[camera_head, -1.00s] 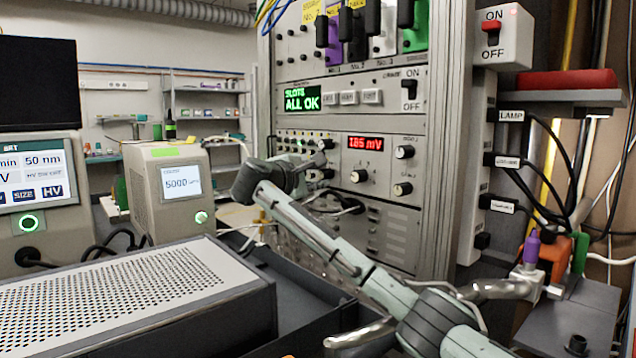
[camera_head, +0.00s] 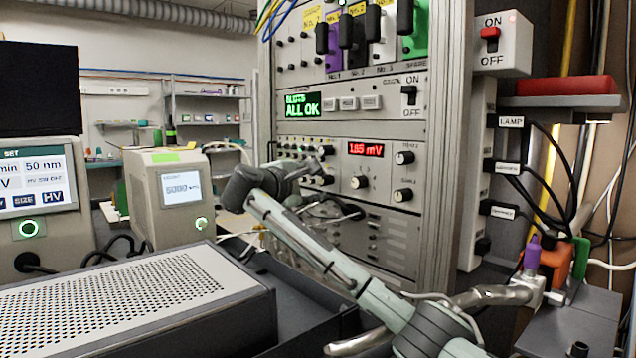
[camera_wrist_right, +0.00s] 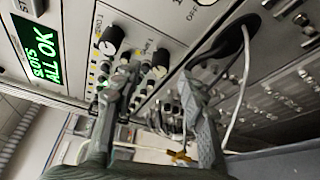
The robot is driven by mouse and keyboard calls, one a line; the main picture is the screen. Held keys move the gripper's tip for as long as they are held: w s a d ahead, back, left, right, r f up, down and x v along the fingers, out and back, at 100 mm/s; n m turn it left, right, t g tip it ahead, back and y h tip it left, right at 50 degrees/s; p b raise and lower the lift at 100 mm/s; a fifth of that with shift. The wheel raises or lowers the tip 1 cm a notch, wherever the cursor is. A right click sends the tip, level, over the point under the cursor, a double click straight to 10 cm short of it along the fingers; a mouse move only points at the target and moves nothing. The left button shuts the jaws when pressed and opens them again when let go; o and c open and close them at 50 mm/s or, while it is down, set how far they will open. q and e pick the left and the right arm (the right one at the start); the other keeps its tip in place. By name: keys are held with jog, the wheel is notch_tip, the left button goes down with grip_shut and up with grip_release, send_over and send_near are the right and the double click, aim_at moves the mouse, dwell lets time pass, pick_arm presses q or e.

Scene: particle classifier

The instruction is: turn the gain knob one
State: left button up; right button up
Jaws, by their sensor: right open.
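The instrument panel with the red mV display (camera_head: 366,150) has several black knobs. Two are on its left part, an upper knob (camera_head: 326,150) and a lower knob (camera_head: 325,180). Others are an upper right knob (camera_head: 404,157), a lower right knob (camera_head: 403,195) and a middle knob (camera_head: 359,182). Their labels are too small to read, so I cannot tell which is gain one. My right gripper (camera_head: 314,178) is open in front of the left part. My left gripper is not in view.
A green ALL OK display (camera_head: 302,105) sits above the panel. Dark cables loop from the panel close to my gripper. A perforated metal box (camera_head: 130,285) stands in the left foreground. A box with a small screen (camera_head: 168,205) stands behind it.

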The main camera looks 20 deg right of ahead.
aim_at(326, 180)
jog(key=v, duration=0.9)
jog(key=shift+s+a, duration=0.3)
jog(key=w+d+n+p, duration=0.1)
jog(key=w+d, duration=0.1)
jog(key=w+d+n+g+p, duration=0.1)
jog(key=w+d, duration=0.2)
jog(key=w+d+p, duration=0.1)
jog(key=w+d, duration=0.1)
jog(key=d, duration=0.1)
jog(key=shift+w+d+f+n+y, duration=0.2)
jog(key=shift+f+n+y, duration=0.1)
jog(key=shift+f+n, duration=0.1)
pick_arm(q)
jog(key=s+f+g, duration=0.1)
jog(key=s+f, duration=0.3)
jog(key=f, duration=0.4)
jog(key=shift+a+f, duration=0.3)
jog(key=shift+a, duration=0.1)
pick_arm(e)
jog(key=shift+w+d+f, duration=0.15)
jog(key=shift+w+d, duration=0.25)
jog(key=shift+d, duration=0.05)
grip_shut()
